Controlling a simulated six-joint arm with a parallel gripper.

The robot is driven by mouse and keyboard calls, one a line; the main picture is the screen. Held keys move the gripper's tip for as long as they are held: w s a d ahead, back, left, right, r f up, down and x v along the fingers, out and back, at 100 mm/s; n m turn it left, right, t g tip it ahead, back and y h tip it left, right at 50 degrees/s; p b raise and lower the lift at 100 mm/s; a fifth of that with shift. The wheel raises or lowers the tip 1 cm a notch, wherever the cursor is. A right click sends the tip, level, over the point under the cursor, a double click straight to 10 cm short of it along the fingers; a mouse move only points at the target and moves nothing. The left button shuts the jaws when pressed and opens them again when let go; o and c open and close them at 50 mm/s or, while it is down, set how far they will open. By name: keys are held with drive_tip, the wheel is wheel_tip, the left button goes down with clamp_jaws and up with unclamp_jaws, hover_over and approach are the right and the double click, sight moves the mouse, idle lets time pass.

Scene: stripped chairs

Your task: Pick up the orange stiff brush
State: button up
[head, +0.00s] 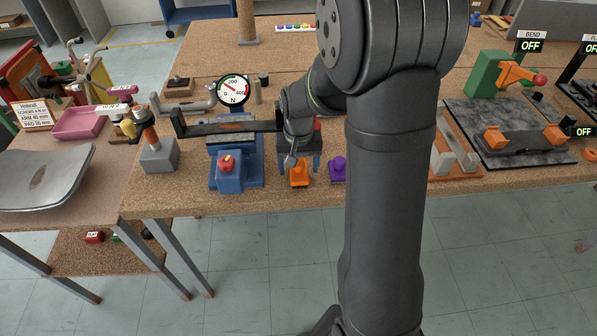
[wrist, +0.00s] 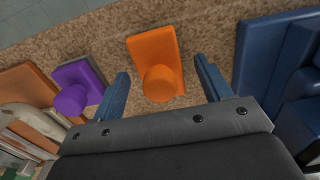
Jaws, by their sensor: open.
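The orange stiff brush (head: 299,178) lies near the front edge of the cork-topped table. It has a flat orange block and a round orange knob. In the wrist view the orange brush (wrist: 152,46) shows with its knob between and slightly beyond the two blue fingers. My gripper (head: 299,164) is open above the table at the brush, its fingers apart on either side. In the wrist view my gripper (wrist: 161,68) holds nothing. I cannot tell how far the fingertips are above the tabletop.
A similar purple brush (head: 337,169) stands close to the right of the orange one; in the wrist view the purple brush (wrist: 76,88) is just beyond the left finger. A blue fixture (head: 236,176) with a red knob stands to the left. The table's front edge is close.

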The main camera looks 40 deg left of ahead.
drive_tip(key=shift+f, duration=0.2)
drive_tip(key=c, duration=1.1)
drive_tip(key=shift+r, duration=0.1)
wheel_tip(320, 180, up, 4)
drive_tip(key=shift+r, duration=0.2)
drive_tip(key=w+d+r, duration=0.4)
drive_tip(key=d+r, duration=0.2)
drive_tip(key=d, duration=0.5)
drive_tip(key=shift+r, duration=0.2)
drive_tip(key=shift+w, duration=0.1)
